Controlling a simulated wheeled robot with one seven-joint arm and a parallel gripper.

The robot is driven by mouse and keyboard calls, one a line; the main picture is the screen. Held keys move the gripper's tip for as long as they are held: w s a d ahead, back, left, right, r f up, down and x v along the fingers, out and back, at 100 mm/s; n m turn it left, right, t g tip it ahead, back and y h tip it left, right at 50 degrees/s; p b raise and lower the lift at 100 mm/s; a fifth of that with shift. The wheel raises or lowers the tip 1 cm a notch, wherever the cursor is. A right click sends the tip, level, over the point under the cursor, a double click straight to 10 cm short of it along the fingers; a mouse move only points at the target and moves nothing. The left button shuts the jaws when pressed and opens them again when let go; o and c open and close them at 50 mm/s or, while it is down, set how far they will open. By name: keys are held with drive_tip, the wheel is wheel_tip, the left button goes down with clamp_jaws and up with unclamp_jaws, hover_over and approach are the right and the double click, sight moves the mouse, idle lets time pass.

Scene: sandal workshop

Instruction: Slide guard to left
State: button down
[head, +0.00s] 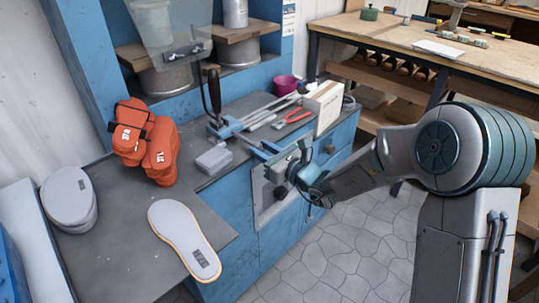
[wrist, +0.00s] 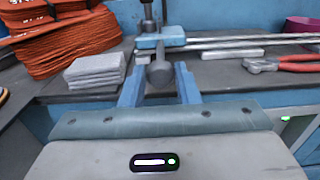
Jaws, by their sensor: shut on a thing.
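A clear see-through panel (head: 165,25), which looks like the guard, hangs at the upper left of the head view, above the bench. A dark rail with small fittings crosses its lower edge. My gripper (head: 264,150) is low over the bench's front edge, to the right of and below the panel. In the wrist view its two blue fingers (wrist: 160,85) are closed around a round grey knob (wrist: 159,72). I cannot tell whether this knob belongs to the guard. The panel does not show clearly in the wrist view.
A grey block (head: 213,159) and orange straps (head: 162,150) lie left of my gripper. Red pliers (head: 292,118), metal rods and a white box (head: 323,105) are behind it. A dark upright lever (head: 214,90) stands nearby. A pale sole (head: 185,237) lies nearer.

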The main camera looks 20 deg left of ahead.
drive_tip(key=shift+s+a, duration=0.2)
drive_tip(key=shift+s, duration=0.1)
drive_tip(key=c, duration=1.1)
unclamp_jaws()
drive_tip(key=shift+s, duration=0.1)
drive_tip(key=shift+c, duration=0.2)
drive_tip(key=shift+s+a, duration=0.1)
drive_tip(key=v, duration=1.4)
drive_tip(key=shift+r, duration=0.1)
